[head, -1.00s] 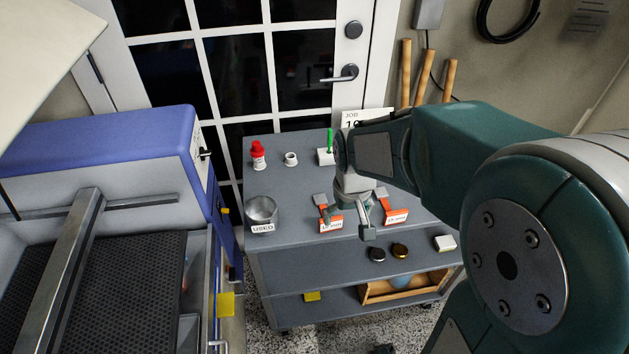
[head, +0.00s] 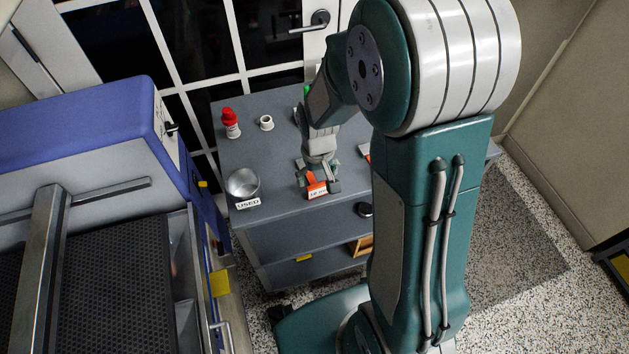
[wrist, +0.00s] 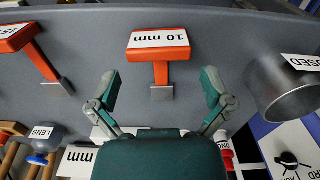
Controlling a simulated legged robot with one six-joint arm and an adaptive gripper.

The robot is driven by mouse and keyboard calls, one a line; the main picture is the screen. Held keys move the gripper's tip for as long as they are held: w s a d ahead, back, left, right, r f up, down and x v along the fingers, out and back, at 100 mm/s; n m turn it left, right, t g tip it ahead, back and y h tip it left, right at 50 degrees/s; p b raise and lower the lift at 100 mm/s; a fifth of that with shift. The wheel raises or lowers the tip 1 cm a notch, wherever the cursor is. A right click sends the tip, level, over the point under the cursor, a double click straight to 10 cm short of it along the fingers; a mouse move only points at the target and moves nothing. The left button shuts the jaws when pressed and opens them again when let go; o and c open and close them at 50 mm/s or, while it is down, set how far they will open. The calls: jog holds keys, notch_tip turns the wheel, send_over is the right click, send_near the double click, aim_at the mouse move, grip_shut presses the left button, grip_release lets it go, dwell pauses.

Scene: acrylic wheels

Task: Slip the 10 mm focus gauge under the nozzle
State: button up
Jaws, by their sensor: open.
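The 10 mm focus gauge (wrist: 160,62) is an orange T-shaped piece with a white "10 mm" label and a grey metal end, lying on the grey cart top. My gripper (wrist: 162,88) is open above the cart, its fingers on either side of the gauge's metal end, with a gap on both sides. In the head view my gripper (head: 318,178) is over the gauge (head: 317,190), partly hiding it. A second orange gauge (wrist: 22,38), its label partly cut off, lies left in the wrist view. I cannot make out the nozzle.
A metal cup marked USED (head: 243,184) stands left of the gauge, with a red-capped bottle (head: 231,124) and small white cup (head: 266,122) behind. The blue machine (head: 80,125) stands open at left, with a dark bed (head: 105,285) and metal rail (head: 42,260).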

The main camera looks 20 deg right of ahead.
aim_at(317, 186)
notch_tip(317, 186, down, 5)
jog(key=shift+r, duration=0.15)
jog(key=shift+c, duration=0.3)
jog(key=c, duration=0.8)
jog(key=shift+w+r, duration=0.1)
jog(key=shift+r, duration=0.1)
